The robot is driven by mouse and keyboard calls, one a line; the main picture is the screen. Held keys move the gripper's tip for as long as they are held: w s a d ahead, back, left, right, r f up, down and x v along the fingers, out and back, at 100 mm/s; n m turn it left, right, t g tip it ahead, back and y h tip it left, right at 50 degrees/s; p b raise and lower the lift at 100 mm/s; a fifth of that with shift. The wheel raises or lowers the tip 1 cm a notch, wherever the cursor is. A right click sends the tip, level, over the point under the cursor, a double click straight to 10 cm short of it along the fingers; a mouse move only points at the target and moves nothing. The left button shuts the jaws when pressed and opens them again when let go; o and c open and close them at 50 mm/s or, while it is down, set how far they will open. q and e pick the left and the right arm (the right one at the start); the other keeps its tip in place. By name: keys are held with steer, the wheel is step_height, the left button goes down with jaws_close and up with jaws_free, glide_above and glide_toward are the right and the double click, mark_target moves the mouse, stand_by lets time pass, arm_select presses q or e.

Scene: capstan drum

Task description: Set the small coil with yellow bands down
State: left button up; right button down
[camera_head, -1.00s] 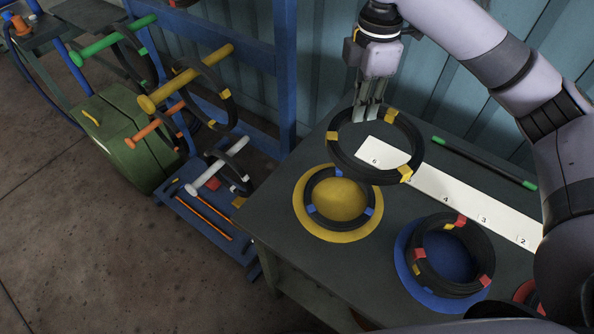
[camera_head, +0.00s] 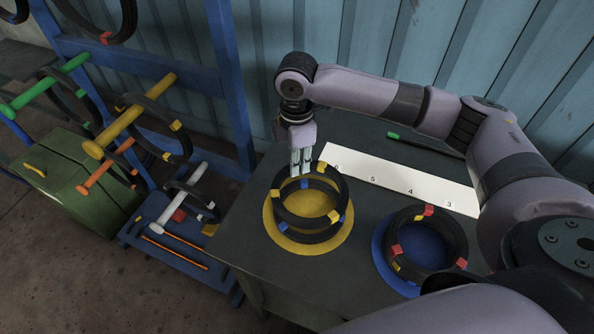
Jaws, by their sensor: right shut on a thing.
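The small black coil with yellow bands (camera_head: 333,216) hangs from my right gripper (camera_head: 301,168), which is shut on its far rim. It is over the yellow disc (camera_head: 322,248) on the table. A black coil with blue bands (camera_head: 310,238) lies on that disc, directly below the held coil and partly hidden by it. The two coils overlap closely in the picture; I cannot tell whether they touch. My left gripper is not in view.
A blue disc (camera_head: 380,262) with a coil with red and yellow bands (camera_head: 460,240) is to the right. A numbered white strip (camera_head: 390,183) and a green-ended black rod (camera_head: 425,146) lie behind. A blue rack with coloured pegs (camera_head: 130,118) stands left.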

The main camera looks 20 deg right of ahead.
mark_target(297, 183)
steer(key=shift+f, duration=2.4)
steer(key=c, duration=1.5)
jaws_free()
step_height(297, 183, up, 11)
steer(key=shift+w+r+b, duration=0.1)
steer(key=shift+b, duration=0.55)
steer(key=shift+r, duration=0.45)
